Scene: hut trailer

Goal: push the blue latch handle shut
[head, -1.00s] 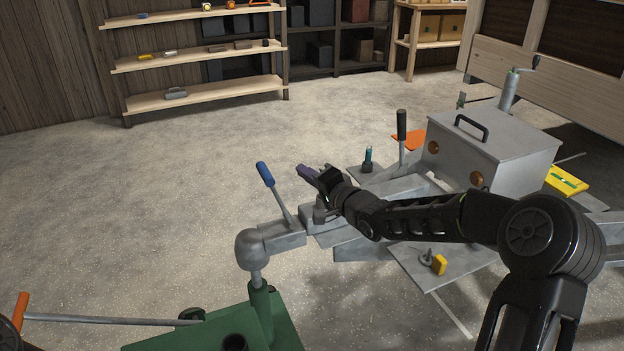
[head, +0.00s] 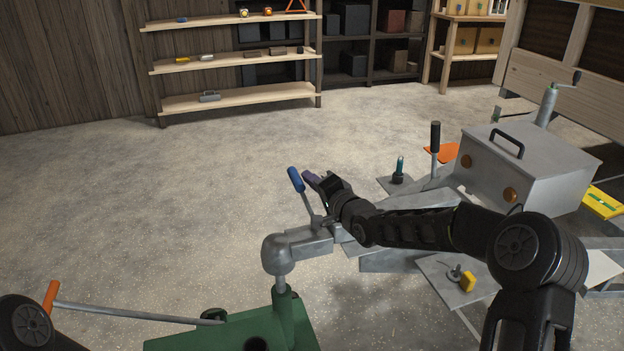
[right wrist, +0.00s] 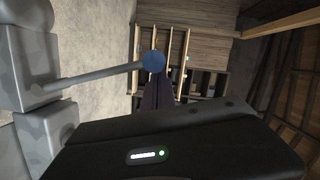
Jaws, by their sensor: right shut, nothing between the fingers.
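The blue latch handle (head: 296,180) is a blue grip on a thin grey rod. It stands up from the grey coupler (head: 305,241) and leans to the left in the head view. My right gripper (head: 311,179) is shut and empty, with its purplish fingertips close to the right side of the blue grip. In the right wrist view the round blue end of the handle (right wrist: 153,61) sits right by the dark fingers (right wrist: 155,95). I cannot tell whether they touch. My left gripper is out of view.
The coupler's rounded front sits over a post on a green stand (head: 237,333). A bar with an orange grip (head: 53,298) reaches out left from it. A grey box (head: 525,165), a black-gripped lever (head: 435,150) and a yellow-and-grey part (head: 467,281) are right. Floor beyond the handle is clear.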

